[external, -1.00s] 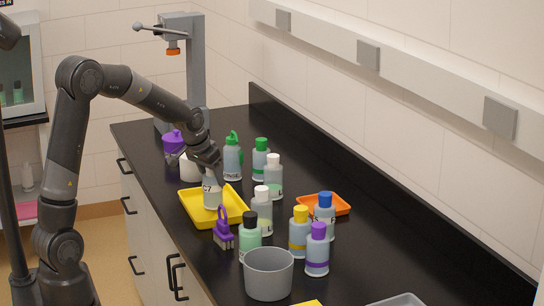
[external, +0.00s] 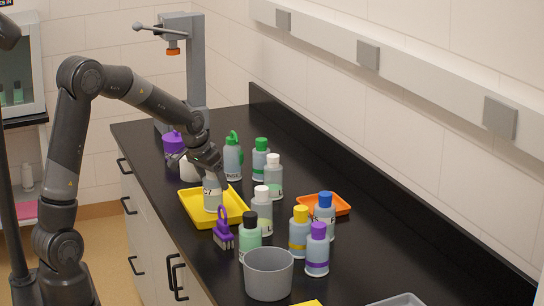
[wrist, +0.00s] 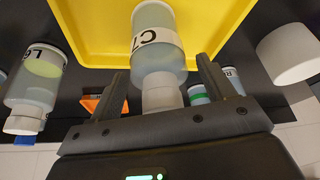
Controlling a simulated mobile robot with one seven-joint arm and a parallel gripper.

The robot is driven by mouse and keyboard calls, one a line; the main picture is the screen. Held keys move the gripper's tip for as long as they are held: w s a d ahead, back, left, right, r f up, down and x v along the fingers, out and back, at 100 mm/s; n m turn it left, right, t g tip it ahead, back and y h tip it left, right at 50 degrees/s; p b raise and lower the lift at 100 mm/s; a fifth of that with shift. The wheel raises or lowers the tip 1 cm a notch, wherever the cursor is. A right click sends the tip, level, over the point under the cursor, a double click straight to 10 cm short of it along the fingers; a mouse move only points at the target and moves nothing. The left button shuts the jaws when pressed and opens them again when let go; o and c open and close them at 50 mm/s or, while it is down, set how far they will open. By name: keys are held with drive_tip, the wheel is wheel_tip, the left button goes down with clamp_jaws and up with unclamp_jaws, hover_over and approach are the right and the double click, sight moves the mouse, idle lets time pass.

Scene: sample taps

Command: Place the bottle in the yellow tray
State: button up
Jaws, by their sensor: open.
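The bottle (external: 213,198), clear with a white label marked C7, stands upright in the yellow tray (external: 239,217). In the wrist view the bottle (wrist: 153,65) shows its white cap between the fingers, and the tray floor (wrist: 95,25) lies beyond it. My gripper (external: 213,170) is at the bottle's top, which it partly hides in the external view. In the wrist view my gripper (wrist: 161,68) is open, with one finger on each side of the bottle and visible gaps.
Several bottles stand close by, including a white-capped one (external: 262,213) right of the tray and a green-capped one (external: 232,160) behind. A purple-handled item (external: 223,230), a grey tub (external: 269,273) and an orange tray (external: 323,205) are also near.

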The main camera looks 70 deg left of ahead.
drive_tip(key=v, duration=1.2)
drive_tip(key=s+d+m+t+h, duration=0.1)
drive_tip(key=s+d+m, duration=0.3)
drive_tip(key=s+d, duration=1.7)
drive_tip(key=shift+s+h, duration=0.4)
drive_tip(key=shift+s, duration=0.2)
